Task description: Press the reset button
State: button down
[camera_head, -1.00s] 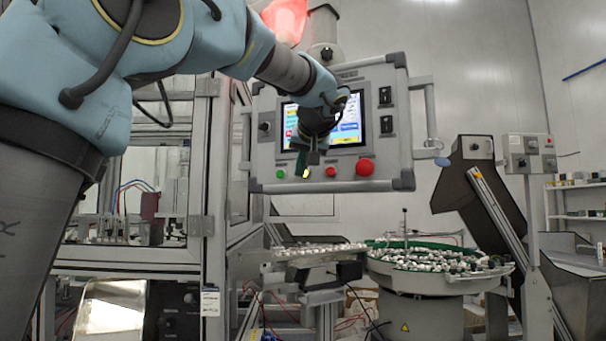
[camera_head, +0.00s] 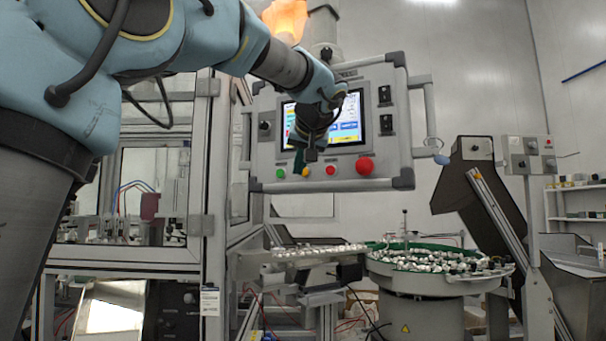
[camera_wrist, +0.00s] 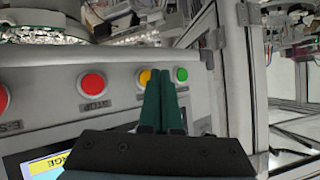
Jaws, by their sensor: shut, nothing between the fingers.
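The control panel (camera_head: 262,155) carries a row of buttons under its screen: a green button (camera_head: 280,174), a yellow-orange button (camera_head: 305,172), a red button (camera_head: 331,170) and a large red mushroom button (camera_head: 365,166). My gripper (camera_head: 299,172) is shut and empty in front of the panel, its tips between the green and yellow buttons in the picture. In the wrist view, the shut dark-green fingers (camera_wrist: 163,73) appear between the yellow button (camera_wrist: 145,77) and the green button (camera_wrist: 181,74). I cannot tell whether they touch the panel. The yellow button's label is not readable.
A beacon lamp (camera_head: 286,20) glows orange above the panel. A framed machine enclosure (camera_head: 207,180) stands at left. A feeder bowl (camera_head: 430,280) full of small parts is below right. A grey post with a switch box (camera_head: 530,155) stands at right.

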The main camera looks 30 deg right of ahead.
jog(key=shift+s+a+b, duration=0.9)
jog(key=shift+a+b, duration=0.05)
jog(key=shift+a, duration=0.25)
jog(key=shift+s+a+b, duration=0.9)
jog(key=shift+a+b, duration=0.05)
jog(key=shift+a, duration=0.2)
jog(key=w+a+f+g+y, duration=0.1)
jog(key=w+a+f+g, duration=0.1)
jog(key=a+f, duration=0.5)
jog(key=w+a+f+g+y, duration=0.1)
jog(key=w+a+f, duration=0.15)
jog(key=f, duration=0.85)
jog(key=w+a+f+g+y, duration=0.1)
jog(key=w+a+f+g, duration=0.1)
jog(key=a+f, duration=0.5)
jog(key=s+a+f+n+g, duration=0.1)
jog(key=s+a+f, duration=0.4)
jog(key=f, duration=0.3)
jog(key=s+a+f+n+g, duration=0.2)
jog(key=s+a+f, duration=0.3)
jog(key=a+f, duration=0.2)
jog(key=s+a+f+n+g, duration=0.1)
jog(key=s+a+f, duration=0.4)
jog(key=f, duration=0.5)
jog(key=shift+a+g+p, duration=0.4)
jog(key=shift+a+g, duration=0.2)
jog(key=shift+g, duration=0.1)
